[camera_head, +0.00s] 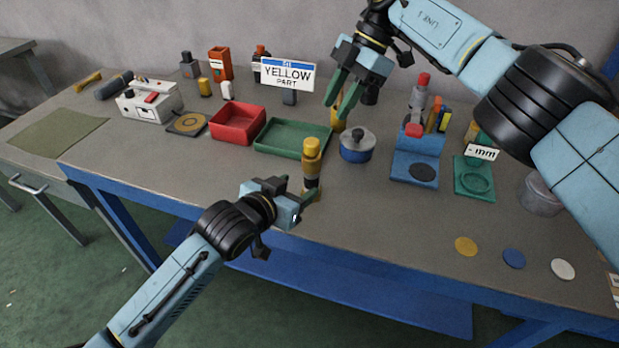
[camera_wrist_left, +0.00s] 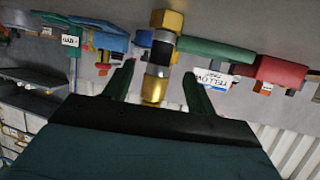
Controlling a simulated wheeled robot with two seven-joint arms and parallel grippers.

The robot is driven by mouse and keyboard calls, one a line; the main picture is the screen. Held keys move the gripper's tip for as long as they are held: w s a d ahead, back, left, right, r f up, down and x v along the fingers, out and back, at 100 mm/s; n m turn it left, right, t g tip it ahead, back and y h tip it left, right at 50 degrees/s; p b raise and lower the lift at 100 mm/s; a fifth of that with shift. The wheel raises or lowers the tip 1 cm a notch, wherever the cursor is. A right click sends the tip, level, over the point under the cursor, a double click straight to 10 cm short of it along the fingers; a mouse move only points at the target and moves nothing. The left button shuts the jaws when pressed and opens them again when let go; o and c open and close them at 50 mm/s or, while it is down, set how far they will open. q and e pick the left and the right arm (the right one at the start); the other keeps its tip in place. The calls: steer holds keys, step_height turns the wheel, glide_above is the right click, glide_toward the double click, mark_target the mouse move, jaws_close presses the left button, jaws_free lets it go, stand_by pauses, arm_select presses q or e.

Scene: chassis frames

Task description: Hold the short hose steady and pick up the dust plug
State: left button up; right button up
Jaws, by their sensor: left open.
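The short hose (camera_head: 311,168) stands upright near the table's front edge, with a yellow-brass top end and a dark middle. In the left wrist view the hose (camera_wrist_left: 157,55) shows upside down between the fingers, with brass, black and silver bands. My left gripper (camera_head: 306,195) is open, its fingers on either side of the hose, with gaps visible in the wrist view. I cannot tell which yellow piece is the dust plug.
A green tray (camera_head: 262,147) and a red bin (camera_head: 213,132) lie left of the hose. A blue lidded pot (camera_head: 357,153) stands close on its right, then a blue stand (camera_head: 400,168). A sign reading YELLOW PART (camera_head: 288,75) stands behind. The front right table has loose discs.

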mark_target(308, 181)
arm_select(q)
steer(key=x, duration=0.7)
steer(key=shift+w+d+f, duration=0.15)
steer(key=shift+w, duration=0.15)
